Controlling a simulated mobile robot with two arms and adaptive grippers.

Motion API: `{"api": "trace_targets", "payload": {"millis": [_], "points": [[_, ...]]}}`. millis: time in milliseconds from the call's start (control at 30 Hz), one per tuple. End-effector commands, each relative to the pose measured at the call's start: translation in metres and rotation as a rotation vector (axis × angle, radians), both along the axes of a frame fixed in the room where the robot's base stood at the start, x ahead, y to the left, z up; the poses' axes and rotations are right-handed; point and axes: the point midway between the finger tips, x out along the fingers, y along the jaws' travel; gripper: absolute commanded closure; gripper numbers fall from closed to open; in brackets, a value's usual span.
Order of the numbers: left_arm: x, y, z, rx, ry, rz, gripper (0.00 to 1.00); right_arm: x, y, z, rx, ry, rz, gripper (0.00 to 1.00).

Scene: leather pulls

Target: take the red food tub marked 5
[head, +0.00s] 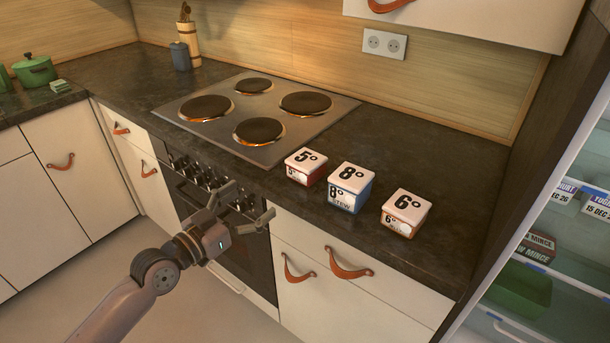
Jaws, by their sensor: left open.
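The red food tub marked 5 (306,166) stands on the dark counter just right of the hob. It has a white lid with a black 5 on it. My left gripper (254,205) is open and empty, in front of the oven and below and left of the red tub. It is apart from the tub. My right gripper is not in view.
A blue tub marked 8 (350,187) stands close to the right of the red one, and an orange-red tub marked 6 (405,212) further right. The hob (257,112) has glowing rings. A fridge shelf (540,270) shows at right. The counter behind the tubs is clear.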

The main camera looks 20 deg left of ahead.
Motion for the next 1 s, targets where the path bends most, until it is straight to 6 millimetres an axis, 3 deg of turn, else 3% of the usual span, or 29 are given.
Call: {"api": "trace_targets", "payload": {"millis": [100,233,600,1000], "points": [[0.003,-0.008,0.014,-0.006,-0.025,-0.019,0.14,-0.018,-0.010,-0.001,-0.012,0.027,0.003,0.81],[0.022,-0.017,0.017,-0.009,-0.027,-0.020,0.14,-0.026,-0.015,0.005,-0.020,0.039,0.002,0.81],[0.093,-0.046,0.015,-0.007,-0.023,-0.020,0.14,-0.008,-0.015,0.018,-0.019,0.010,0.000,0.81],[0.129,-0.059,0.013,-0.008,-0.022,-0.019,0.14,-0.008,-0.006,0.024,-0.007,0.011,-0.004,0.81]]}}
